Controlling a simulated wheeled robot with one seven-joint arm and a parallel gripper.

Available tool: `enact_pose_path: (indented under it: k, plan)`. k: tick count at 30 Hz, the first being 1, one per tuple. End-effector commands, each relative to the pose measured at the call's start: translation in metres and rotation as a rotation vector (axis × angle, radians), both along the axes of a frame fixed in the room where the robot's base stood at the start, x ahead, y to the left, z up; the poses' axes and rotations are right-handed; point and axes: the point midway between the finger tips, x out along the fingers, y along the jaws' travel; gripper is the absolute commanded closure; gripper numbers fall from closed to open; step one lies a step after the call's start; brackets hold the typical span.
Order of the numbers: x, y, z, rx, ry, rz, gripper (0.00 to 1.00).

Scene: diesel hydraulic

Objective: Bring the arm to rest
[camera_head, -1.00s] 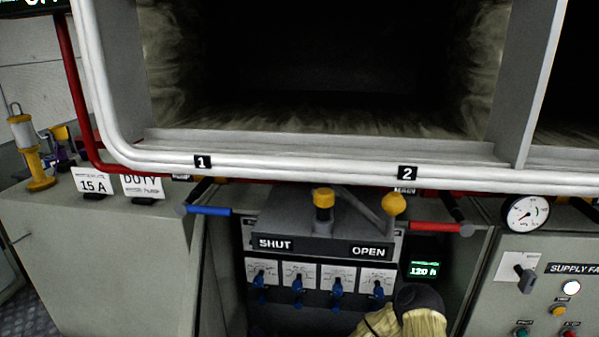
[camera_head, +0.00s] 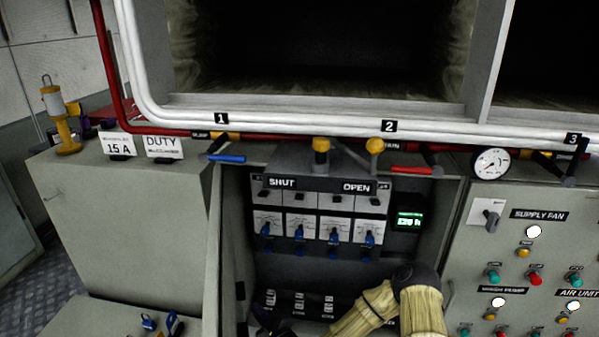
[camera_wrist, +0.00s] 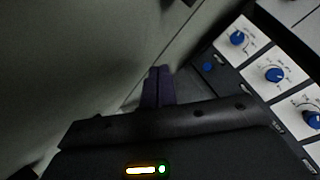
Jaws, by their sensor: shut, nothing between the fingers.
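My arm, in pale padded sleeves with a dark elbow joint, rises at the bottom of the head view and bends down to the left in front of the control panel. Its end is low in that view, and the fingers are hard to make out there. In the wrist view my gripper (camera_wrist: 158,86) shows two dark fingers pressed together, with nothing between them. The fingertips point toward a plain grey-green surface (camera_wrist: 90,55). A panel with blue knobs (camera_wrist: 274,75) lies to their right. I see no contact with either.
A recessed panel (camera_head: 300,258) with blue-handled switches lies behind my arm. Above it are a yellow-knobbed lever (camera_head: 374,146), a blue handle (camera_head: 227,158) and a red handle (camera_head: 410,170). A grey cabinet (camera_head: 125,225) stands left; a button console (camera_head: 510,255) stands right.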

Motion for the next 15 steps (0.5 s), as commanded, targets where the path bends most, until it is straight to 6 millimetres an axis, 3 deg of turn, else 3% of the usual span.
enact_pose_path:
  k: [15]
  plan:
    - [-0.0090,-0.0034,0.0049,-0.267,-0.046,0.131,1.00]
